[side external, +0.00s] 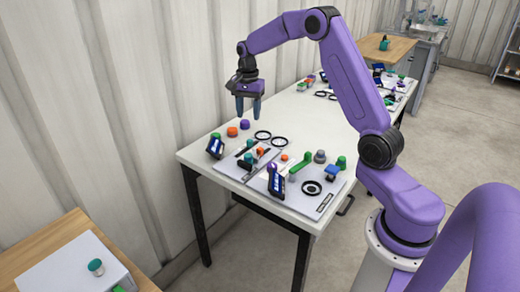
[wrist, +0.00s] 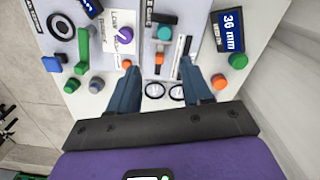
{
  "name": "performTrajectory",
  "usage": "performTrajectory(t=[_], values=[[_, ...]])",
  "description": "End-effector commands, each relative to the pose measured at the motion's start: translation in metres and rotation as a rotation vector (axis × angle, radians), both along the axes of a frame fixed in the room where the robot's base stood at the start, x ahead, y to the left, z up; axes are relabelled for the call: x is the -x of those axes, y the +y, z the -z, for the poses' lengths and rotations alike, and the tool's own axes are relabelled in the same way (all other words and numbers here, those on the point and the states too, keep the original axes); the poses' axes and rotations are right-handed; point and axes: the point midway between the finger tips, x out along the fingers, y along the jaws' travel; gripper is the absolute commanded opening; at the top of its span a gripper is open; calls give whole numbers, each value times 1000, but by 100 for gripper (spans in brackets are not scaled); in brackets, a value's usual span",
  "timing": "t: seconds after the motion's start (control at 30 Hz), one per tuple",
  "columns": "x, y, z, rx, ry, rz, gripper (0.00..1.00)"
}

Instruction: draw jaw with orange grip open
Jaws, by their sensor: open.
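A dark slotted bar (wrist: 181,56) runs beside these parts. My gripper (side external: 248,107) hangs above the table near its back edge, above the panels and apart from them. In the wrist view its two fingers (wrist: 158,78) are spread with nothing between them. How far the jaw stands open is too small to tell.
A display reading 36 mm (wrist: 229,30) stands beside the panel. Orange (wrist: 219,81) and green (wrist: 238,60) knobs stand nearby. A second panel (side external: 318,203) holds a green lever (side external: 301,162) and a black ring. The table's middle is clear.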

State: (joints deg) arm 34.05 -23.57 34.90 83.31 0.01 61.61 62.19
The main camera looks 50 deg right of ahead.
Motion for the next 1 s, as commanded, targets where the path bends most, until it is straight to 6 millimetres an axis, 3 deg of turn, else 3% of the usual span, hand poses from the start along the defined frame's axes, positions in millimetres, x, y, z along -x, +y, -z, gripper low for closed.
performTrajectory(t=[0.1, 0.3, 0.57, 1.0], values=[[-7, -41, 11, -1, 3, 167, 49], [-8, -72, 19, -1, 3, 296, 49], [-7, -74, 45, -2, 7, 306, 49], [-7, -74, 128, -2, 7, 303, 49]])
